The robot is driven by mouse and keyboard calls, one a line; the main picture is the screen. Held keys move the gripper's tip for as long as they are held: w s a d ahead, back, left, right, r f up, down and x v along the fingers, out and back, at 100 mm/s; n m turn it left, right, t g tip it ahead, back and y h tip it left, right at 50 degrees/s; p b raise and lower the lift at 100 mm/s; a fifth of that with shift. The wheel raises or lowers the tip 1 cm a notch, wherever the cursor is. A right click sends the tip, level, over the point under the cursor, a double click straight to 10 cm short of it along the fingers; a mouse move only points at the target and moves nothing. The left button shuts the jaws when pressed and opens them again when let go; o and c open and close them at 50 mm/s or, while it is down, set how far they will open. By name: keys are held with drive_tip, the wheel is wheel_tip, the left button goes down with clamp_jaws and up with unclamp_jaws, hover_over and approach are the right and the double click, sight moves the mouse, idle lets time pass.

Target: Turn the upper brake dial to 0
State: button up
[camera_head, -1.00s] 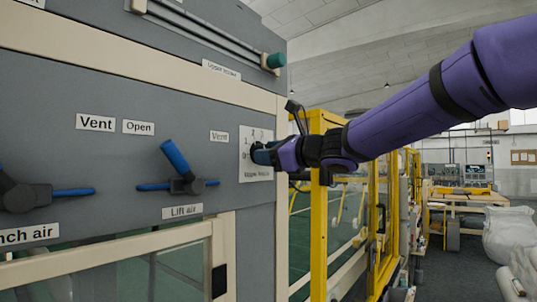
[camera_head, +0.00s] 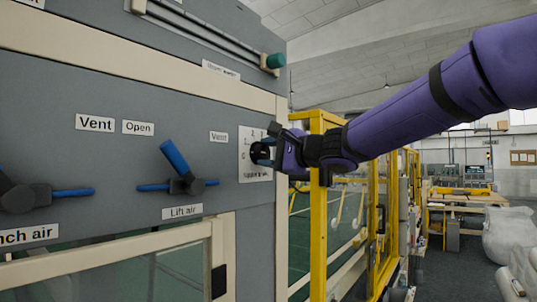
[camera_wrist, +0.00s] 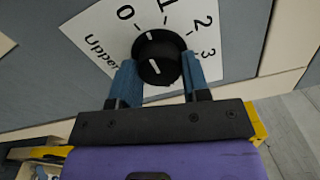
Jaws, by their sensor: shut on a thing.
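The upper brake dial is a round black knob (camera_wrist: 158,58) on a white plate (camera_wrist: 94,28) marked 0, 1, 2 and 3, with "Upper" partly readable. A white mark on the knob's rim points between 0 and 1 in the wrist view. My gripper (camera_wrist: 158,82) has its two blue fingers on either side of the knob and is shut on it.
The grey panel carries blue-handled levers, Lift air (camera_head: 180,175) and one further left (camera_head: 30,193). A yellow frame (camera_head: 318,220) stands just right of the panel, below my arm. A green knob (camera_head: 275,61) is above the plate.

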drive_tip(key=shift+n, duration=1.1)
drive_tip(key=o, duration=0.9)
drive_tip(key=shift+s, duration=0.1)
drive_tip(key=v, duration=1)
drive_tip(key=shift+s+d, duration=0.2)
drive_tip(key=shift+d, duration=0.1)
drive_tip(key=shift+f, duration=0.1)
